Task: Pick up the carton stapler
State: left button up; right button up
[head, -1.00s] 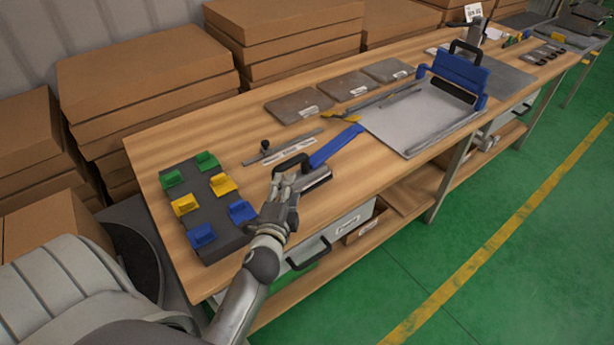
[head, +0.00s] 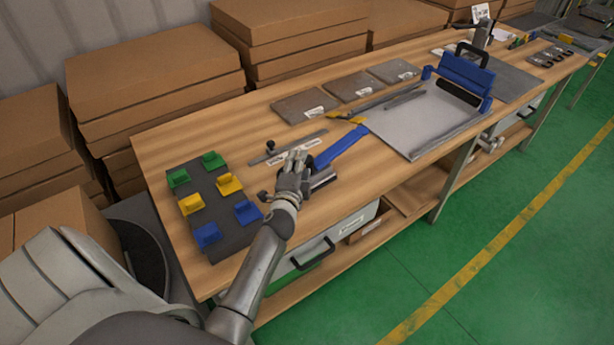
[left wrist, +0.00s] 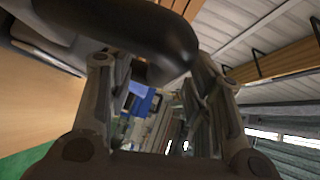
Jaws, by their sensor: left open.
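The carton stapler lies on the wooden workbench, with its long blue arm (head: 342,147) pointing up and to the right in the head view. My left gripper (head: 294,163) is at the stapler's near end and covers much of its black handle there. In the left wrist view the thick black handle (left wrist: 130,30) crosses close in front of and between the spread fingers of the gripper (left wrist: 155,95). The fingers are open. Whether they touch the handle cannot be told. My right gripper is in neither view.
A dark mat (head: 222,228) with green, yellow and blue holders lies left of the gripper. A metal ruler-like tool (head: 285,147) lies just behind the stapler. Grey plates and a sheet-metal tool with blue parts (head: 466,72) stand farther right. Cardboard stacks line the back.

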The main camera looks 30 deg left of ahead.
pick_arm(q)
grip_shut()
dwell(0.3)
dwell(0.3)
jog(key=shift+w+r, duration=0.1)
jog(key=shift+r, duration=0.15)
